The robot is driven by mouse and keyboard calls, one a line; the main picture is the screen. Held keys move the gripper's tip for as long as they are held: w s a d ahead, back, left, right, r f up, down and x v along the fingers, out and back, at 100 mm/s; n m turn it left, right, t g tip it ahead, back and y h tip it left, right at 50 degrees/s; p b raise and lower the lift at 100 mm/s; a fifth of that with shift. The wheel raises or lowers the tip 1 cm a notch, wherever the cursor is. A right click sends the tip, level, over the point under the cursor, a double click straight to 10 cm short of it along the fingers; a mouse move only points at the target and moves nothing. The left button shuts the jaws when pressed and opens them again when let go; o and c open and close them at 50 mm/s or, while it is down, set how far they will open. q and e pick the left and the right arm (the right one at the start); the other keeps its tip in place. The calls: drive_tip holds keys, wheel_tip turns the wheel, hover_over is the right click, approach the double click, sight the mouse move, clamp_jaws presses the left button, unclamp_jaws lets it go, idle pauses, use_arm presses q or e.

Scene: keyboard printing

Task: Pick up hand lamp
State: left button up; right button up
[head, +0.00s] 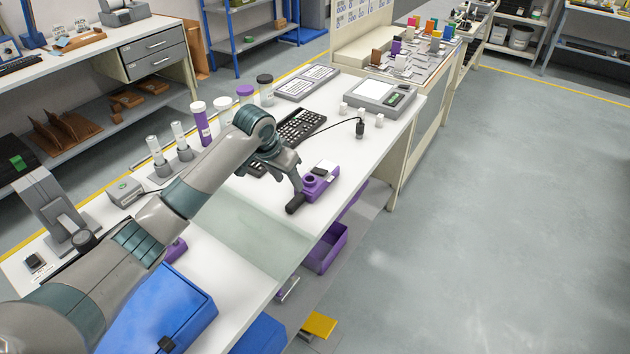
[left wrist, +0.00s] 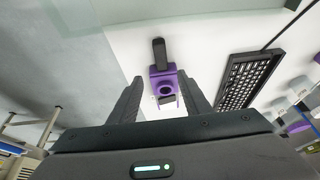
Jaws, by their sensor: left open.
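A purple device with a round ring on its body and a black handle, which looks like the hand lamp (head: 319,180), lies on the white workbench near its front edge. Its black handle points toward the lower left in the head view. My left gripper (head: 290,172) is just above and to the left of it. In the left wrist view the hand lamp (left wrist: 164,79) shows between the two spread fingers of my left gripper (left wrist: 162,88), with the handle pointing away. The jaws are open and hold nothing. I cannot tell whether the fingers touch it. My right gripper is not in view.
A black keyboard (head: 301,126) lies behind the gripper; its cable runs right to a small black piece (head: 360,129). A grey scale-like device (head: 378,93) stands farther right. A blue box (head: 165,312) is at the lower left.

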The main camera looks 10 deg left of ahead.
use_arm(q)
hover_over(297, 198)
drive_tip(key=s, duration=0.2)
drive_tip(key=shift+s+a+f+p, duration=0.1)
drive_tip(key=shift+f+p, duration=0.15)
drive_tip(key=shift+f, duration=1.05)
drive_tip(key=shift+s+a+f+p, duration=0.1)
drive_tip(key=shift+f+p, duration=0.1)
drive_tip(key=shift+f, duration=1.05)
drive_tip(key=shift+w+f+p, duration=0.2)
drive_tip(key=shift+f+p, duration=0.3)
drive_tip(key=shift+f, duration=0.05)
drive_tip(key=p+x, duration=0.1)
drive_tip(key=x, duration=0.1)
drive_tip(key=shift+w+f, duration=0.15)
drive_tip(key=shift+f, duration=0.25)
drive_tip(key=shift+w+f, duration=0.2)
drive_tip(key=shift+f, duration=0.35)
clamp_jaws()
